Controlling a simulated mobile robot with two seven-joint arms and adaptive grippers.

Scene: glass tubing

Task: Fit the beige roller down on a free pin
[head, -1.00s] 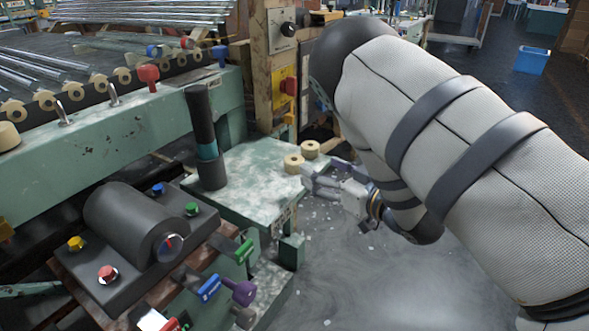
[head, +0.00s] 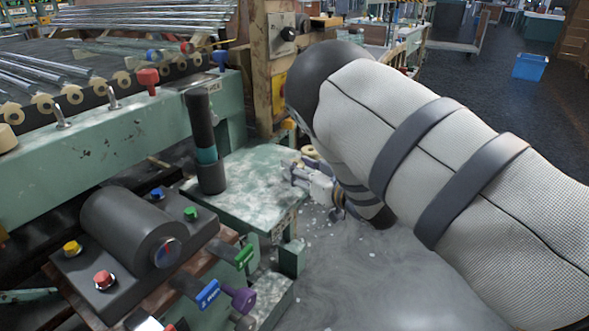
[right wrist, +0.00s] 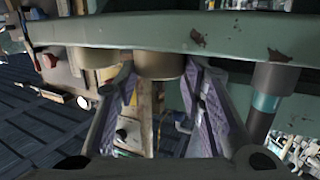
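Two beige rollers stand close together on the green table. One roller (head: 309,151) shows partly behind my right gripper (head: 291,172) in the head view; the other is largely hidden by the gripper there. In the right wrist view, which looks upside down, one roller (right wrist: 158,66) lies between the two open fingers of my right gripper (right wrist: 160,88), and a second roller (right wrist: 97,58) is beside the left finger. Gaps seem to show beside the roller between the fingers. Two bare metal pins, a nearer pin (head: 62,117) and a farther pin (head: 113,99), stand on the green rail. My left gripper is out of view.
The green table (head: 250,195) has a dark upright cylinder (head: 205,140) on its left side. A red knob (head: 149,80) stands on the rail (head: 110,140) near the pins. A control box (head: 105,275) with coloured buttons and a big grey roller is in front.

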